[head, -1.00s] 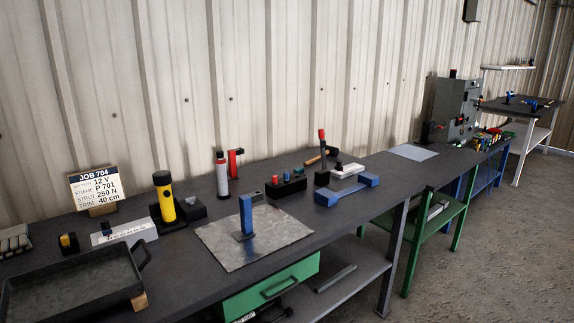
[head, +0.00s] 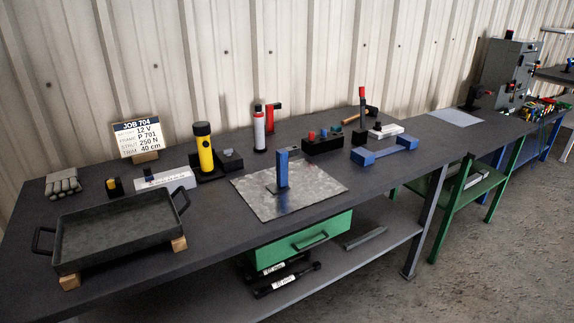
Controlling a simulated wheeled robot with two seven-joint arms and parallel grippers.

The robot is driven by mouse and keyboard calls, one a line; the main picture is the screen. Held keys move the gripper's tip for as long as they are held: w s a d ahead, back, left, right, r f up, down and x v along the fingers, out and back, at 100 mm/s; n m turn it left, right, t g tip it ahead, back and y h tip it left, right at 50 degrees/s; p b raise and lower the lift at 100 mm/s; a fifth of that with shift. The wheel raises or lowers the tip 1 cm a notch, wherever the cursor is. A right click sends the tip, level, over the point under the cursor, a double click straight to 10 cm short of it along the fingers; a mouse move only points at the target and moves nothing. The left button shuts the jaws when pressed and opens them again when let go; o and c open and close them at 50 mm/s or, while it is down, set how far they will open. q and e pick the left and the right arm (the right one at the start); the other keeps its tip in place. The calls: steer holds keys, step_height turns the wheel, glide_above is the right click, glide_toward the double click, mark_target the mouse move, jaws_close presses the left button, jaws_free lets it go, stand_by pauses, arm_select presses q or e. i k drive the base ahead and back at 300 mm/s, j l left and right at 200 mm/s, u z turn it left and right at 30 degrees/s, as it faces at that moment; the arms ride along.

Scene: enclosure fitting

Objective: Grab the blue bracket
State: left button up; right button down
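A blue upright piece (head: 282,168), shaped like an L bracket, stands on a grey metal sheet (head: 315,188) in the middle of the bench. A second blue piece (head: 385,151), a long bar with thicker block ends, lies flat on the bench to its right. A red upright piece with a bent top (head: 270,118) stands behind, near the wall. Neither of my grippers shows in the head view.
A black tray (head: 118,235) rests on wooden blocks at the front left. A yellow torch (head: 205,150), a white-and-red cylinder (head: 259,130) and a black holder (head: 322,144) stand behind the sheet. A green drawer (head: 300,240) hangs under the bench.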

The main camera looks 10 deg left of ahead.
mark_target(282, 155)
steer(key=i+l+u, duration=0.35)
steer(key=i+l, duration=0.25)
steer(key=l, duration=0.15)
steer(key=i+l+u, duration=0.2)
steer(key=l, duration=0.25)
steer(key=i+l+u, duration=0.2)
steer(key=l, duration=0.25)
steer(key=i, duration=0.1)
